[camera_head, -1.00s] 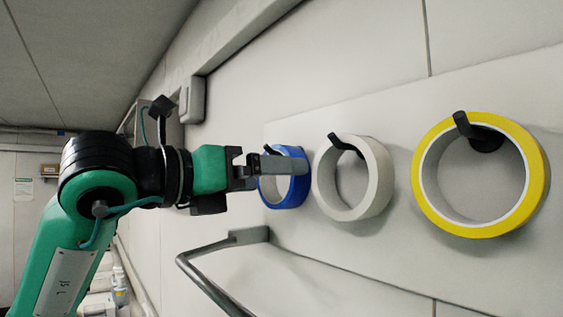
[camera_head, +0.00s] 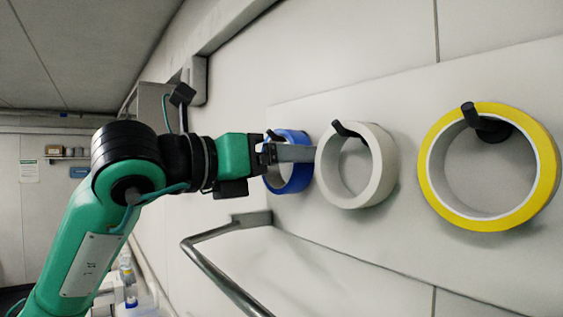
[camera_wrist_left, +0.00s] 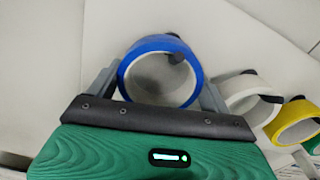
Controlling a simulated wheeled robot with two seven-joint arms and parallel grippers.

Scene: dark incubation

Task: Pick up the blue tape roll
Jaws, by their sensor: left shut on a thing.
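The blue tape roll (camera_head: 296,186) hangs at the left end of a row of rolls on a pale wall panel. In the left wrist view the blue roll (camera_wrist_left: 128,79) shows as a ring with a dark peg inside its opening. My left gripper (camera_head: 300,153) reaches in from the left, and one grey finger crosses in front of the roll. In the left wrist view the fingers of my left gripper (camera_wrist_left: 160,85) lie on opposite outer sides of the roll, shut on it. The roll is still around its peg. My right gripper is in neither view.
A white tape roll (camera_head: 383,170) hangs close to the right of the blue one, near the left fingertip. A yellow tape roll (camera_head: 548,170) hangs farther right. Each is on a black peg. A metal rail (camera_head: 215,270) sticks out below the rolls.

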